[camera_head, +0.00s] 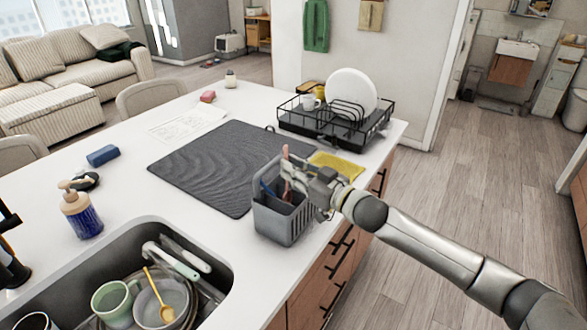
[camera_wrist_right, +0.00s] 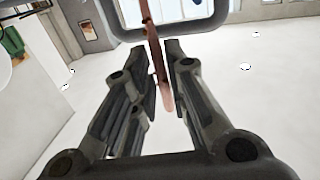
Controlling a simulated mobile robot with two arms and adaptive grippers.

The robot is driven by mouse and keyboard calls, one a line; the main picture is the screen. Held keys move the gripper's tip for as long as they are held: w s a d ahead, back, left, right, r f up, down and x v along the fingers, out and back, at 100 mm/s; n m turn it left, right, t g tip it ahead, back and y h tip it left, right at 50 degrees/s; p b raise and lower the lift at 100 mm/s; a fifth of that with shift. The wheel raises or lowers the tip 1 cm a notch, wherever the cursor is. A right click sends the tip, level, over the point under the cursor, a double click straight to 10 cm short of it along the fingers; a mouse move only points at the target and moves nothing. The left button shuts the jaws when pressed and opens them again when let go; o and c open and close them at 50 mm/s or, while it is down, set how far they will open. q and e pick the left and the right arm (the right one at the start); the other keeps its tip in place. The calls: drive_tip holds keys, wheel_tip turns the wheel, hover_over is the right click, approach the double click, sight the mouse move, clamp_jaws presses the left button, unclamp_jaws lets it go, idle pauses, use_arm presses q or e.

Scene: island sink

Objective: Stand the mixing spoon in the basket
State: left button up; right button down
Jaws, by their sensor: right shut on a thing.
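The mixing spoon (camera_head: 286,158) is a reddish-brown, slim utensil held nearly upright at the basket. My right gripper (camera_head: 302,181) is shut on it, just above the basket's right side. In the right wrist view the spoon (camera_wrist_right: 156,62) runs between the two fingers, its paler end towards the palm. The grey basket (camera_head: 279,226) stands on the counter near its right edge. The spoon's lower part is hidden behind the basket wall and the gripper, so I cannot tell whether it touches the bottom. My left gripper is out of view.
A blue utensil (camera_head: 267,188) is in the basket. Beside it lie a dark mat (camera_head: 215,160) and yellow cloth (camera_head: 340,164). The sink (camera_head: 205,243) holds dishes and a yellow spoon (camera_head: 165,312). A soap bottle (camera_head: 80,215) stands left.

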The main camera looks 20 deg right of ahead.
drive_tip(key=c, duration=1.3)
unclamp_jaws()
drive_tip(key=shift+c, duration=0.2)
drive_tip(key=v, duration=1.2)
